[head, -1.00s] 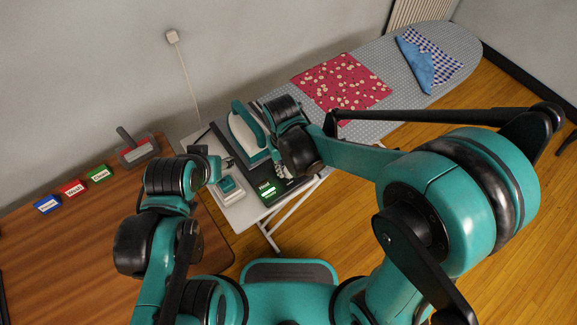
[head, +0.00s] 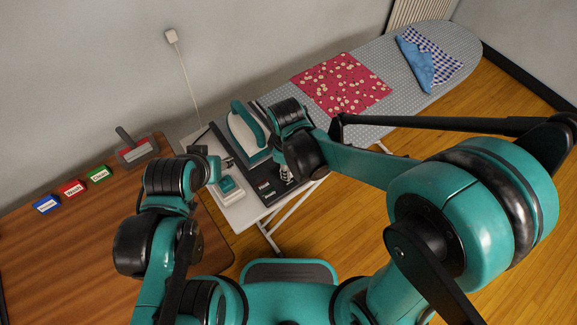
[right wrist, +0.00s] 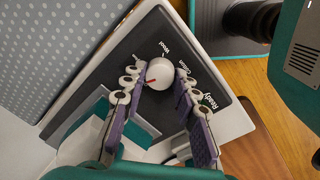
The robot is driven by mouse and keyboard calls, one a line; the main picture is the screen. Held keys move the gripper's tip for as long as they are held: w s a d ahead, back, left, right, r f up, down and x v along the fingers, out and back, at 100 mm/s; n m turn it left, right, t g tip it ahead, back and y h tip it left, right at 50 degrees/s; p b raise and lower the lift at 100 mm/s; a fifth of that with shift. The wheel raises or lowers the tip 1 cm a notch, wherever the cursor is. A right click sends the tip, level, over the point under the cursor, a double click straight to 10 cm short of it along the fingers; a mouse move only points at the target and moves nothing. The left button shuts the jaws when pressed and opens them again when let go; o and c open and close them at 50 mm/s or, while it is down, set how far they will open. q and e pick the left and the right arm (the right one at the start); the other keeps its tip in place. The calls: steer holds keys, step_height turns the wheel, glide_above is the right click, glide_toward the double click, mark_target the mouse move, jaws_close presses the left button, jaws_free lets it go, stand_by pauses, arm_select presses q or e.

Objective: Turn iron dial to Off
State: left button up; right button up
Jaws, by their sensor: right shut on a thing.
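The iron (head: 246,132), teal and white, rests on the dark station panel (head: 226,144) at the board's near end. The white dial (right wrist: 160,73) is on this panel; its red pointer mark faces lower left in the right wrist view. My right gripper (right wrist: 157,84) is shut on the dial, a finger on either side. In the head view my right gripper (head: 287,174) is partly hidden by its own wrist. "Wool" and "Ready" show on the panel; no Off label is readable. My left gripper (head: 222,164) is near a white box with a teal top (head: 229,188); its jaws are unclear.
The ironing board (head: 300,106) carries a red flowered cloth (head: 341,84) and a blue checked cloth (head: 428,59). A wooden table (head: 90,245) at left holds blue, red and green labelled blocks (head: 72,188) and a grey-red lever box (head: 138,150).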

steer(key=shift+n, duration=2)
steer(key=o, duration=1.2)
steer(key=shift+c, duration=0.2)
steer(key=shift+r, duration=0.1)
step_height(320, 180, up, 12)
steer(key=shift+s, duration=0.35)
